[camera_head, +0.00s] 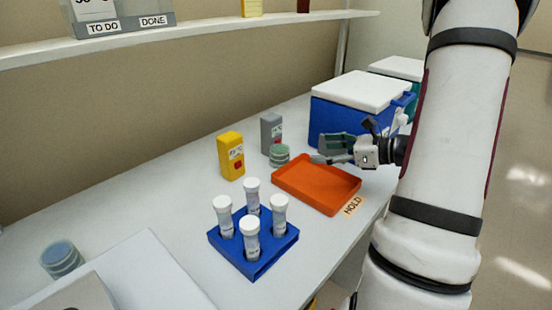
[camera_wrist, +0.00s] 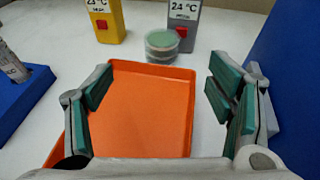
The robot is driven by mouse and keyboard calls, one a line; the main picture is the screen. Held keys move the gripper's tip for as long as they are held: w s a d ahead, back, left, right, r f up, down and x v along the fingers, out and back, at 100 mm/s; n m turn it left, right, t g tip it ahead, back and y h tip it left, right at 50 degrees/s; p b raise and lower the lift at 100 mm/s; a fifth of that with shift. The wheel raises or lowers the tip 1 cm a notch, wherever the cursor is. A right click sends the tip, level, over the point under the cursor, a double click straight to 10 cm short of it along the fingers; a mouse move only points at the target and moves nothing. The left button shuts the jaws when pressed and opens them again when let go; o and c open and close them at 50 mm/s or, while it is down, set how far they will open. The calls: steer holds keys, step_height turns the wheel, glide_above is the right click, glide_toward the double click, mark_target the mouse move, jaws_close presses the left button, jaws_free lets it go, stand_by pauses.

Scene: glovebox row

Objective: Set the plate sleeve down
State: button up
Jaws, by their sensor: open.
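A short round green-topped stack of clear plates (camera_head: 279,155), which looks like the plate sleeve, stands upright on the bench just behind the orange tray (camera_head: 305,187). It also shows in the wrist view (camera_wrist: 163,47), in front of the grey box. I cannot tell if it touches the tray's rim. My gripper (camera_head: 340,148) is open and empty above the right end of the tray. In the wrist view its fingers (camera_wrist: 160,100) are spread wide over the tray, with the stack beyond them. A second, blue-topped stack (camera_head: 62,259) stands at the bench's lower left.
A yellow thermometer box (camera_head: 230,157) and a grey one (camera_head: 271,133) stand behind the tray. A blue cooler with a white lid (camera_head: 350,108) is close behind my gripper. A blue rack (camera_head: 254,247) holds several capped tubes.

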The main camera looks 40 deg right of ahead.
mark_target(285, 150)
steer(key=x, duration=0.9)
steer(key=b+x, duration=0.1)
steer(key=x, duration=0.3)
steer(key=shift+w+f, duration=0.25)
steer(key=shift+f, duration=0.1)
steer(key=c, duration=1.5)
steer(key=shift+o, duration=0.2)
steer(key=shift+r, duration=0.1)
